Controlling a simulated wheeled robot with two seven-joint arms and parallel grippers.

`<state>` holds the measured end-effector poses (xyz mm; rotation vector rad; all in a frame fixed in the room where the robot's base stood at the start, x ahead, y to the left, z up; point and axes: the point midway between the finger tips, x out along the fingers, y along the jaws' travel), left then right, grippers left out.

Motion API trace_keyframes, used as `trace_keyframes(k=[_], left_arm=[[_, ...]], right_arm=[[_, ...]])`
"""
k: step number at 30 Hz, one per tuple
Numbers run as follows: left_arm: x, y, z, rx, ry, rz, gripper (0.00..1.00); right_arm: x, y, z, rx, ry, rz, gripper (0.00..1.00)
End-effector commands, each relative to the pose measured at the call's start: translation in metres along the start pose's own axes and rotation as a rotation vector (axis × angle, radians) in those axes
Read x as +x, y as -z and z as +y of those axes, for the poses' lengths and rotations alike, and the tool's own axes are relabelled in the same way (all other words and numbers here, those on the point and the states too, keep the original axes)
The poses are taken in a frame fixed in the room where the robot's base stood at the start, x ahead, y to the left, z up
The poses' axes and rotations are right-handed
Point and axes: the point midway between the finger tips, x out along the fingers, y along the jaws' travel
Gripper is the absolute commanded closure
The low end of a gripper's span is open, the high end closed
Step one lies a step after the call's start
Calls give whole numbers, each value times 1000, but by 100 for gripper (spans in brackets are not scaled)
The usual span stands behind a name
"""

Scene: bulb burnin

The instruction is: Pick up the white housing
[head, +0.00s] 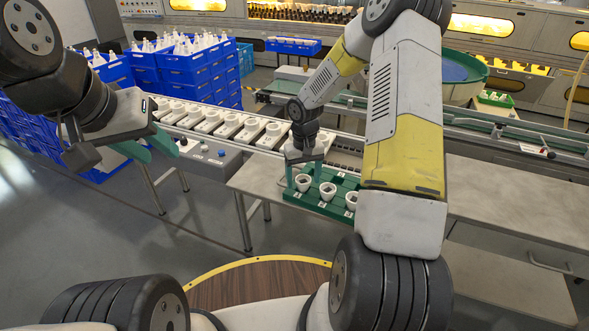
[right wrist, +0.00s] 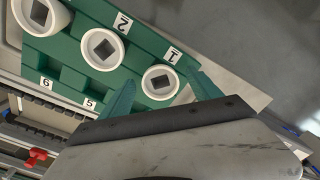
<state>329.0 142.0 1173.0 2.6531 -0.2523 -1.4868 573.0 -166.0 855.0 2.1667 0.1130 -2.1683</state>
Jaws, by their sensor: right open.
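Several white cup-shaped housings with square openings sit in a green tray (head: 294,198). The nearest to my right gripper (head: 304,173) is the white housing (head: 303,183) at slot 1; it also shows in the right wrist view (right wrist: 160,83). My right gripper is open above the tray, its green fingertips (right wrist: 164,90) on either side of that housing, which looks unheld. Two more housings stand beside it, a middle one (head: 327,190) and a right one (head: 351,200). My left gripper (head: 148,147) is open and empty, well left of the tray.
The tray lies on a grey bench (head: 260,182). A conveyor (head: 228,124) with a row of white parts runs behind it. A grey control box (head: 207,158) stands left of the bench. Blue crates (head: 190,70) are stacked at the back left. Tray slots 5 and 6 look empty.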

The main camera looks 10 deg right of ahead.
Motion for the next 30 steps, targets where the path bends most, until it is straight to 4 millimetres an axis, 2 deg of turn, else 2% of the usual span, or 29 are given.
trace_keyframes(k=[3,9,19,30], left_arm=[[0,0,0,0,0,0,64],[0,0,0,0,0,0,64],[0,0,0,0,0,0,64],[0,0,0,0,0,0,64]], right_arm=[[7,0,0,1,1,0,27],[8,0,0,1,0,1,27],[7,0,0,1,0,1,92],[1,0,0,1,0,2,92]])
